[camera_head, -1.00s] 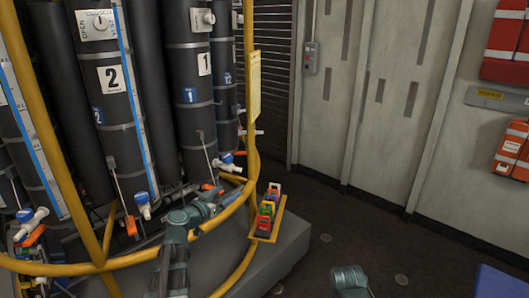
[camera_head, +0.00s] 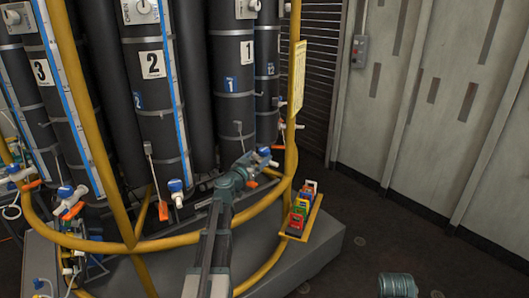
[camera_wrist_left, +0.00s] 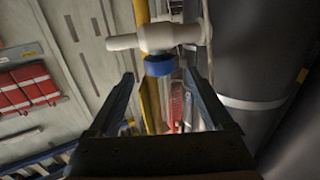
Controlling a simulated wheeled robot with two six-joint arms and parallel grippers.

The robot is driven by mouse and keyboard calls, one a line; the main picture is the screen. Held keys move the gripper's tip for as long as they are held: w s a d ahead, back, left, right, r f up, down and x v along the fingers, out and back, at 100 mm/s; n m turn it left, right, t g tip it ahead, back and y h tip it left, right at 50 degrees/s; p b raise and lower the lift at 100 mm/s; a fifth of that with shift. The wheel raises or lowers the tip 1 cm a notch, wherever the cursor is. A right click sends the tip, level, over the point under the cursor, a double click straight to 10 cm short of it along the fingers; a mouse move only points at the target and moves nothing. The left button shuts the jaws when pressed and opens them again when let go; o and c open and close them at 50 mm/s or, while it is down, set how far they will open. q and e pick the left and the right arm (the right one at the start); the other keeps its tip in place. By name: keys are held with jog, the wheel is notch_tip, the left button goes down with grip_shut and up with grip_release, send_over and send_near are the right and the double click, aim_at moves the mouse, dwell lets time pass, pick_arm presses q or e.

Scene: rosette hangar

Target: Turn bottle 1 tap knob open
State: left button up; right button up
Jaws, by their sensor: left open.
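Bottle 1 (camera_head: 232,110) is a tall black cylinder with a white "1" label and a blue "1" tag, standing in the rack. Its tap has a blue knob (camera_head: 264,152) low beside the yellow rail. In the left wrist view the blue knob (camera_wrist_left: 159,66) hangs under a white tap body (camera_wrist_left: 150,38). My left gripper (camera_head: 257,166) is at the tap in the head view, its fingertips hard to make out. In the wrist view the left gripper (camera_wrist_left: 158,78) is open, one finger either side of the knob, with gaps. My right gripper is out of sight.
A yellow rail (camera_head: 180,243) curves around the rack in front of the bottles. A yellow holder with coloured tags (camera_head: 299,222) hangs right of the tap. Bottle 2 (camera_head: 155,105) and its tap stand to the left. Dark floor (camera_head: 400,235) is open at the right.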

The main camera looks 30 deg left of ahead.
aim_at(262, 153)
pick_arm(q)
jog(key=w, duration=0.5)
jog(key=shift+w+a, duration=0.2)
jog(key=shift+w, duration=0.1)
grip_shut()
